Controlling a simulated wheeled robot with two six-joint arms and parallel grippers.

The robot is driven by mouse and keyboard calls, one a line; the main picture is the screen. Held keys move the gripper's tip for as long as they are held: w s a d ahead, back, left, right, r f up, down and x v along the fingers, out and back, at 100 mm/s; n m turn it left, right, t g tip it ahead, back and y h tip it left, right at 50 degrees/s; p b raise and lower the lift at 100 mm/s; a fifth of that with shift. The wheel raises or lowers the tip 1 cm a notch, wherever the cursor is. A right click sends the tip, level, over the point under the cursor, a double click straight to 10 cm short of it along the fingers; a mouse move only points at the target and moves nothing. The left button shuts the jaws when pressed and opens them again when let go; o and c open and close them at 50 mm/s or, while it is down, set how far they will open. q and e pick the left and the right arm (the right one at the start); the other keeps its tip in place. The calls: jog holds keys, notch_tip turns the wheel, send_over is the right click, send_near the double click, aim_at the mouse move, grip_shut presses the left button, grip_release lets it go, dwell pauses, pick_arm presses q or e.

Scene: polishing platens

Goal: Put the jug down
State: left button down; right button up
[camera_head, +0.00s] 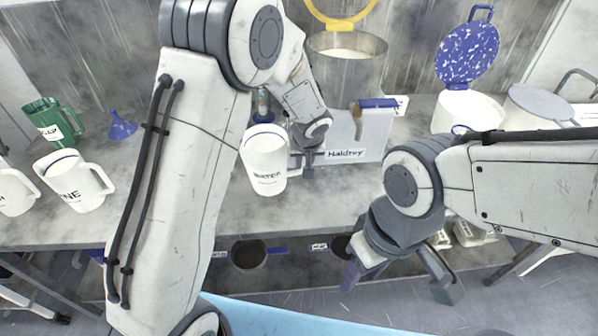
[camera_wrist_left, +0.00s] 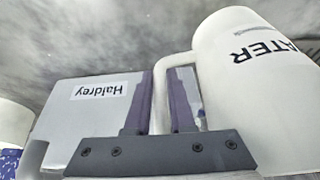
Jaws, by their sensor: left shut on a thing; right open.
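The white jug (camera_head: 264,160) labelled WATER is upright over the front part of the grey bench (camera_head: 330,205). I cannot tell whether its base touches the bench. My left gripper (camera_head: 303,157) is at the jug's right side, shut on its handle. In the left wrist view the jug (camera_wrist_left: 250,100) fills the right side, and its handle (camera_wrist_left: 160,95) passes between the two fingers of the left gripper (camera_wrist_left: 160,105). My right gripper (camera_head: 398,280) is open and empty, in front of the bench's front edge.
A grey box (camera_head: 372,135) labelled Haldrey stands just behind the left gripper, with a metal pot (camera_head: 350,75) behind it. Other white jugs (camera_head: 75,182) and a green jug (camera_head: 52,120) stand at the left. A white bucket (camera_head: 468,112) with a blue speckled lid stands right.

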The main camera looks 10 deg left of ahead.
pick_arm(q)
jog(key=shift+a+f+b, duration=0.25)
jog(key=shift+f, duration=0.95)
jog(key=shift+a+f+b, duration=0.25)
jog(key=shift+f, duration=0.9)
jog(key=shift+f, duration=0.2)
jog(key=c, duration=0.8)
grip_release()
jog(key=shift+o, duration=0.2)
